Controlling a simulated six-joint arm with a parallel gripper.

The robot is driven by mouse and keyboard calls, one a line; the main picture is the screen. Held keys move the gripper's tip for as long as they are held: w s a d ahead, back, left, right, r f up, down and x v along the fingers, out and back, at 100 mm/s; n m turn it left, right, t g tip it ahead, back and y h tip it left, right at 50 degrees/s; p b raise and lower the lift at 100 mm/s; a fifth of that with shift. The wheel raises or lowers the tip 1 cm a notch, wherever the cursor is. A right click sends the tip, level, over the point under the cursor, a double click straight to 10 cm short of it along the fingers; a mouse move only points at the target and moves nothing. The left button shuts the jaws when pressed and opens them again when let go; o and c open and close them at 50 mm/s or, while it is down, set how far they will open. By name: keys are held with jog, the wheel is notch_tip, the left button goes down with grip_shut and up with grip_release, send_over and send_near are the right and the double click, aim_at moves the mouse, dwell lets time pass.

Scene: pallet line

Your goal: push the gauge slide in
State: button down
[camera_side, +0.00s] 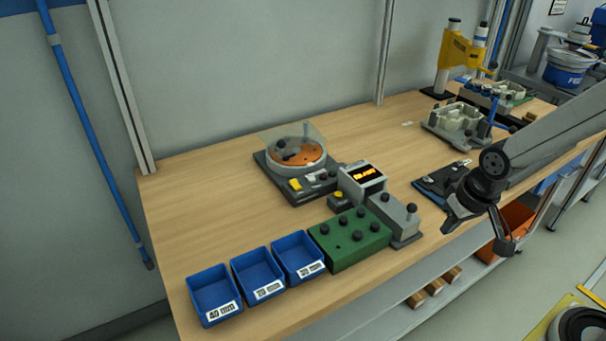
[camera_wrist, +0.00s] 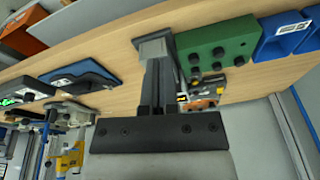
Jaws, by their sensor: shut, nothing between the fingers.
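A grey gauge block (camera_side: 398,222) with dark knobs on top stands beside the green block, near the table's front edge. I cannot tell which part of it is the slide. A display box (camera_side: 362,185) with glowing orange characters stands just behind it. My gripper (camera_side: 450,226) is to the right of the grey block, apart from it, over the front edge of the table. In the wrist view my gripper (camera_wrist: 157,62) has its fingers together and empty, and the tips overlap the grey block (camera_wrist: 151,46) in the picture. The fingers hide part of the block.
The green block (camera_side: 348,240) with several black knobs and blue bins (camera_side: 213,295) stand to the left. A round dial unit (camera_side: 297,172) with a clear cover stands behind. A dark blue-edged tray (camera_side: 440,182) lies behind my gripper. Bare table lies at the left rear.

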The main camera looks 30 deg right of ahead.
jog(key=w+d+r+m, duration=0.1)
jog(key=d+r+m, duration=0.1)
jog(key=m, duration=1.3)
jog(key=w+d+r+m, duration=0.1)
jog(key=d+r+m, duration=0.2)
jog(key=m, duration=1.3)
jog(key=shift+w+d+m+t+y, duration=0.15)
jog(key=shift+d+m+t+y, duration=0.2)
jog(key=shift+d, duration=0.2)
jog(key=shift+r, duration=0.1)
jog(key=w+a+f, duration=0.1)
jog(key=w+f, duration=0.5)
jog(key=f, duration=0.4)
jog(key=shift+w+a+f, duration=0.15)
jog(key=shift+w+f, duration=0.05)
jog(key=shift+w, duration=0.15)
